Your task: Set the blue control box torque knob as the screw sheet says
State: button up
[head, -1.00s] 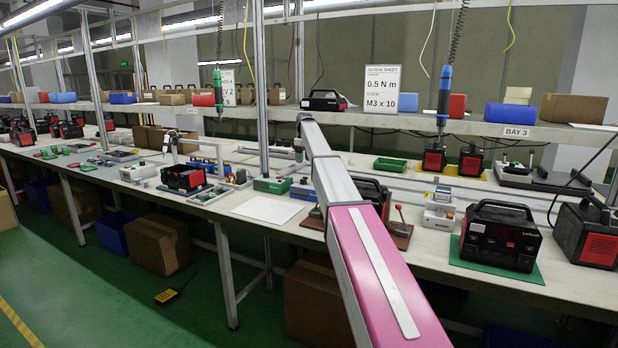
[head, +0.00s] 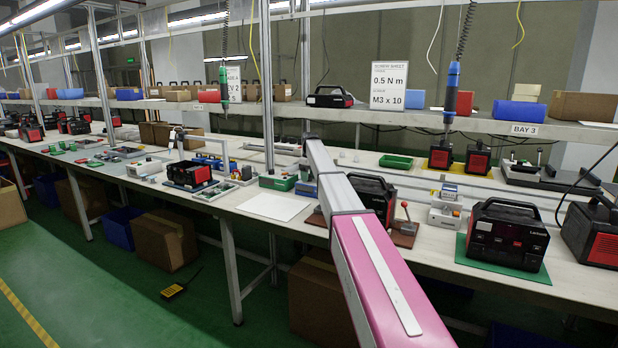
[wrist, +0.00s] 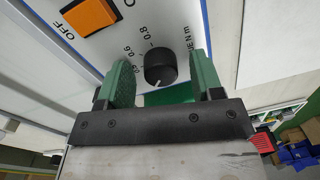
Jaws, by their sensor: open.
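The screw sheet (head: 389,86) on the shelf reads 0.5 N m and M3 x 10. The blue control box (head: 306,189) is on the bench, partly hidden behind my arm. In the wrist view, its white, blue-edged panel (wrist: 100,45) carries a black torque knob (wrist: 160,67) with marks 0.5, 0.6 and 0.8. The knob's pale line is on its lower side, below the 0.5 mark; its exact setting is unclear. My gripper (wrist: 161,68) is open, its green fingers on either side of the knob, with gaps visible. The head view hides my gripper behind the arm.
An orange switch (wrist: 89,15) marked OFF is near the left finger. A green control box (head: 277,182) stands left of the blue one. A base with a red-knobbed lever (head: 404,228) and a black power unit (head: 508,235) stand to the right. A white sheet (head: 272,207) lies in front.

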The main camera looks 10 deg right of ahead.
jog(key=c, duration=0.9)
jog(key=shift+m, duration=0.3)
jog(key=m, duration=0.4)
jog(key=shift+m, duration=2.1)
jog(key=o, duration=0.9)
